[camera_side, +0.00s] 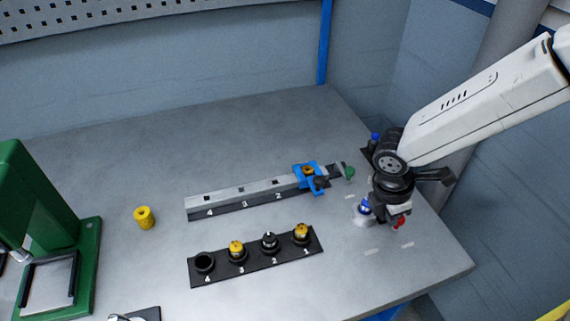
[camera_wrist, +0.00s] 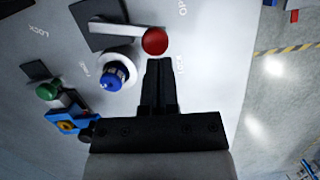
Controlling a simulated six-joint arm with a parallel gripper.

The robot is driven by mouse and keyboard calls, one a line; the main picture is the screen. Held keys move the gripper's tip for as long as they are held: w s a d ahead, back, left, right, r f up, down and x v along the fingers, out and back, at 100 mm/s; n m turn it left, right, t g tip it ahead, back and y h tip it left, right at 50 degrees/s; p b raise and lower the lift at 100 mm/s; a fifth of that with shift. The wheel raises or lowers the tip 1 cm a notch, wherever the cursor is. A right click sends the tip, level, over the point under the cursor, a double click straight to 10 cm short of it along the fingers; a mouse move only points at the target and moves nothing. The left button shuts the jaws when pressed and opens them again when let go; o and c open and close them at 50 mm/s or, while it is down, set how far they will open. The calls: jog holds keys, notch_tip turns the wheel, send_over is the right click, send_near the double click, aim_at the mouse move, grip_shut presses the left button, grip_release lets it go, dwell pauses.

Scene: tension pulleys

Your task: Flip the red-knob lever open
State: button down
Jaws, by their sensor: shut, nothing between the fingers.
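The red knob (camera_wrist: 155,41) sits at the end of a pale lever arm (camera_wrist: 120,31), which runs right from a dark base block (camera_wrist: 92,14). My gripper (camera_wrist: 160,64) is shut and empty in the wrist view. Its fingertips are just below the red knob, close to it; I cannot tell whether they touch. In the side view my gripper (camera_side: 396,209) is low over the table's right end, with a bit of the red knob (camera_side: 399,222) showing beside it. Part of an "OP" label shows above right of the knob, and a "LOCK" label shows beside the fingers.
A blue knob (camera_wrist: 112,76) on a pale round base stands left of my fingers. A green knob (camera_wrist: 47,91) and a blue bracket (camera_wrist: 64,122) lie farther left. A numbered rail (camera_side: 240,198), a pulley rack (camera_side: 255,258) and a yellow cylinder (camera_side: 145,217) are on the table.

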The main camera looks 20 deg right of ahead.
jog(key=shift+s+d+n, duration=0.4)
jog(key=shift+d+n, duration=0.25)
jog(key=shift+n, duration=0.45)
jog(key=shift+s+d, duration=0.1)
jog(key=shift+d, duration=0.25)
jog(key=shift+s+a+r, duration=0.1)
jog(key=shift+s+a, duration=0.05)
jog(key=shift+a, duration=0.65)
jog(key=shift+s+a+r, duration=0.1)
jog(key=shift+a, duration=0.5)
jog(key=shift+s+a+r, duration=0.1)
jog(key=shift+a, duration=0.45)
jog(key=v, duration=1)
jog(key=shift+s, duration=0.3)
